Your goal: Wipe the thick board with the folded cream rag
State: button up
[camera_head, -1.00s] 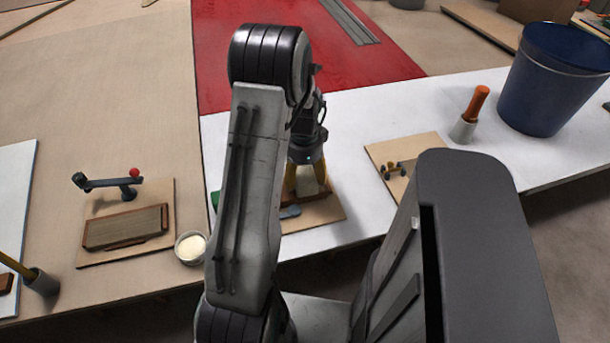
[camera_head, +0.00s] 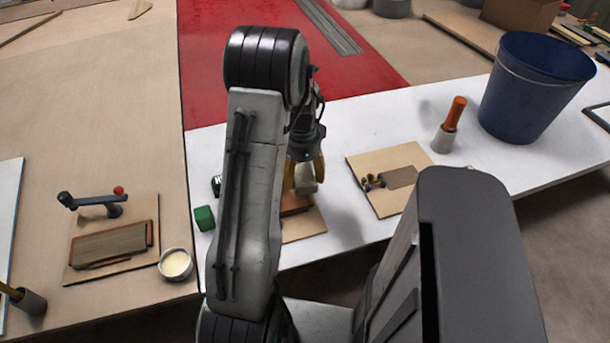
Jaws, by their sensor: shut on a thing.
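My gripper (camera_head: 304,178) has yellow fingers and points down at the middle of the white table. It is shut on a small cream bundle, the folded cream rag (camera_head: 306,182). Just below the rag is a brown wooden block (camera_head: 294,203), likely the thick board, on a pale base panel (camera_head: 305,226). My arm hides the left part of both. I cannot tell whether the rag touches the block.
A green block (camera_head: 204,218) and a tub of cream-coloured stuff (camera_head: 175,264) are left of my arm. A clamp fixture panel (camera_head: 80,266) lies farther left. Right are another panel (camera_head: 372,205), an orange-handled tool (camera_head: 453,115) and a blue bucket (camera_head: 532,95).

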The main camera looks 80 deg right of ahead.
jog(key=shift+r+p, duration=0.95)
jog(key=shift+r, duration=0.75)
jog(key=shift+w, duration=0.15)
